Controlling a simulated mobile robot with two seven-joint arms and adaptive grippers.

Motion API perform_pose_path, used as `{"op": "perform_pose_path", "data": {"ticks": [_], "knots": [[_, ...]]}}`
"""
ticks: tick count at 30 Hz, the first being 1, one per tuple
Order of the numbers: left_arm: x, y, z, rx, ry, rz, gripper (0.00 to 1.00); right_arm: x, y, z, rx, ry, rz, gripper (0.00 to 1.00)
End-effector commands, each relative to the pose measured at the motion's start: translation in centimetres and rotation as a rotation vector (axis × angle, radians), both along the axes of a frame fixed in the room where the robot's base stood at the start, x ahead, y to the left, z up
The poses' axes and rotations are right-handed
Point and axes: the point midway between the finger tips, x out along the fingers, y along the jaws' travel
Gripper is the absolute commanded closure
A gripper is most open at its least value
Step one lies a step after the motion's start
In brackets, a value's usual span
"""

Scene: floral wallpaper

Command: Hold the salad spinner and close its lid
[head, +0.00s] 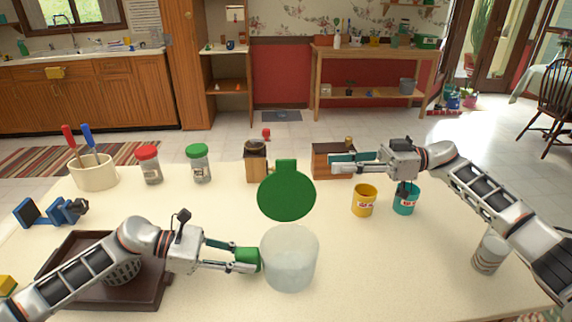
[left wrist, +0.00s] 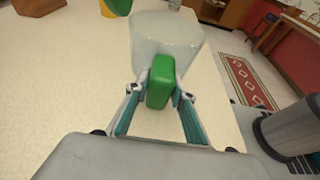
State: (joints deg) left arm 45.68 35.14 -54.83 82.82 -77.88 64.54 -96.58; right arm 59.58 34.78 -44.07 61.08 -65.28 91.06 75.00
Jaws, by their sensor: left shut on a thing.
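The salad spinner has a translucent whitish bowl (head: 290,260) standing on the table, with a green side handle (head: 247,259). Its round green lid (head: 286,196) stands raised, roughly upright, at the bowl's far rim, with a small tab on top. My left gripper (head: 249,262) is shut on the green handle at the bowl's left side. The left wrist view shows the handle (left wrist: 160,82) between both fingers, with the bowl (left wrist: 166,38) beyond it. My right gripper (head: 334,165) is open and empty, pointing left, behind and right of the lid.
A yellow mug (head: 364,200) and a teal mug (head: 407,199) stand right of the spinner, below my right arm. A dark tray (head: 146,290) lies under my left arm.

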Motion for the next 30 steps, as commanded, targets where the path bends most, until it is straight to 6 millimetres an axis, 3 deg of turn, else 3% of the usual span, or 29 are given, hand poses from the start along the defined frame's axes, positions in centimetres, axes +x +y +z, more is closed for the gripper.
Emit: {"op": "perform_pose_path", "data": {"ticks": [8,21,30], "knots": [[0.0,0.0,0.0,0.001,0.000,0.000,0.97,-0.2,3.0,0.4,0.018,0.037,0.018,0.77],[0.0,0.0,0.0,0.001,0.000,0.000,0.97,-0.2,10.9,0.4,0.017,0.036,0.016,0.77],[0.0,0.0,0.0,0.001,0.000,0.000,0.97,-0.1,13.0,0.3,0.016,0.036,0.013,0.77]]}}
